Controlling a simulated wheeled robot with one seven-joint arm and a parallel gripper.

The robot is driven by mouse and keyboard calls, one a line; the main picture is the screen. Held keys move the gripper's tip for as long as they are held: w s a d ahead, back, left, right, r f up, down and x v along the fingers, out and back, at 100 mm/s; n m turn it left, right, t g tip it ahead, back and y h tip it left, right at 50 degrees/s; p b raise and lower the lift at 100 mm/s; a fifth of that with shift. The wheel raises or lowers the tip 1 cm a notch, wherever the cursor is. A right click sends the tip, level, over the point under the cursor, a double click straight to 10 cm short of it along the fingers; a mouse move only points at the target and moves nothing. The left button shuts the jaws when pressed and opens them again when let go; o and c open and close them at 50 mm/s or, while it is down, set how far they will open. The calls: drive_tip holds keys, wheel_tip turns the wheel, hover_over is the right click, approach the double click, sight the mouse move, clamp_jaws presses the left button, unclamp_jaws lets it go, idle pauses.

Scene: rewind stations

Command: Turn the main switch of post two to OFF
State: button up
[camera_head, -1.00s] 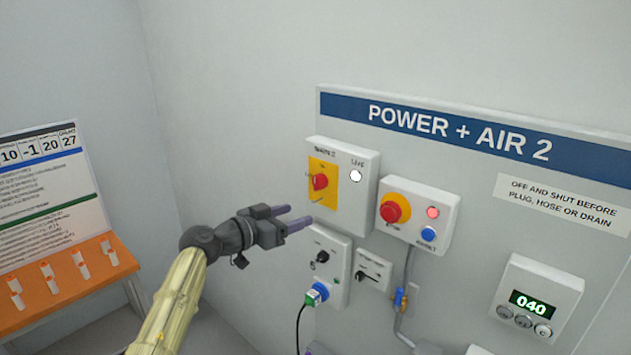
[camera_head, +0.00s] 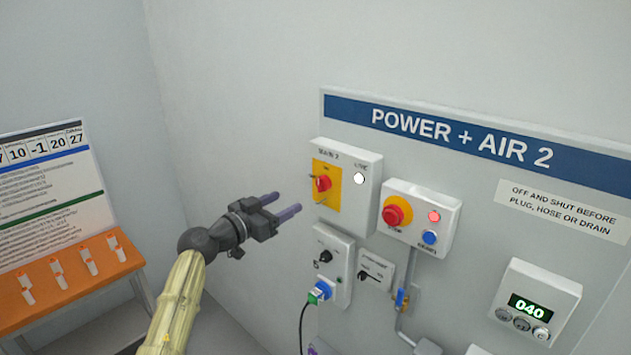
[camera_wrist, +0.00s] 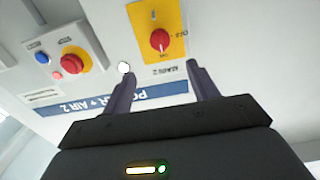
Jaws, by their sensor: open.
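The main switch of post two is a red rotary knob (camera_head: 322,184) on a yellow plate, on a white box (camera_head: 358,205) labelled MAIN 2. A white lamp (camera_head: 359,178) marked LIVE shows on the same box. In the wrist view the knob (camera_wrist: 160,40) lies ahead, between and beyond the fingers, with the picture upside down. My gripper (camera_head: 283,205) is open and empty, to the left of the box and apart from the knob. The two purple fingers (camera_wrist: 160,85) point towards the panel in the wrist view. The exact gap to the knob is hard to tell.
Right of the switch is a box with a red emergency stop button (camera_head: 396,212), a red lamp and a blue button. Below are a socket box with a plugged cable (camera_head: 320,292) and a small selector (camera_head: 375,275). An orange table (camera_head: 70,285) stands at left.

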sight(318, 184)
drive_tip(key=p+x, duration=0.5)
drive_tip(key=x, duration=0.7)
drive_tip(key=c, duration=1)
